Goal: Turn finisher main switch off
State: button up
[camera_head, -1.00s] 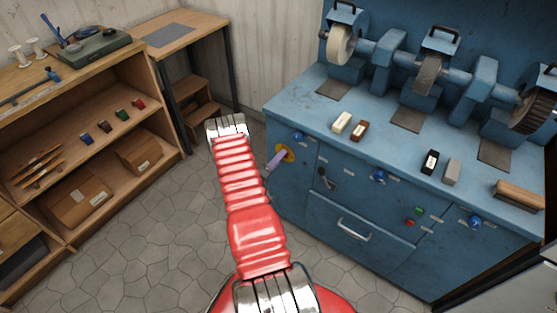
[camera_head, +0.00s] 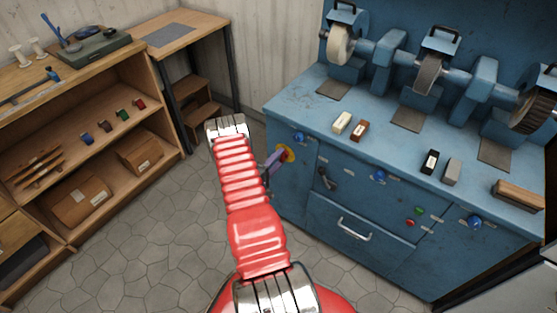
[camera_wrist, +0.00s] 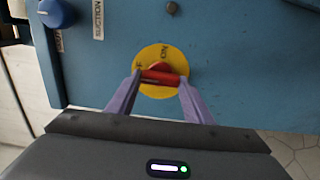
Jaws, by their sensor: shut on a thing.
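The finisher main switch (camera_wrist: 163,77) is a red handle on a round yellow plate (camera_wrist: 152,53), on the blue front of the finisher (camera_head: 345,195). My gripper (camera_wrist: 161,76) is shut on the red handle, with a purple finger at each end. In the head view my gripper (camera_head: 276,160) reaches the yellow plate at the finisher's left end; my red arm hides part of this area.
A blue knob (camera_wrist: 55,13) with a "SUCTION" label is left of the switch in the wrist view. A black lever (camera_head: 327,178) and a drawer handle (camera_head: 354,229) are right of it in the head view. A wooden shelf (camera_head: 90,150) stands left, with open floor between.

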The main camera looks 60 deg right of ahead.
jog(key=o, duration=1)
jog(key=shift+w+f, duration=0.1)
jog(key=shift+o, duration=0.2)
jog(key=w+a, duration=0.2)
jog(key=a, duration=1.1)
jog(key=shift+a, duration=0.35)
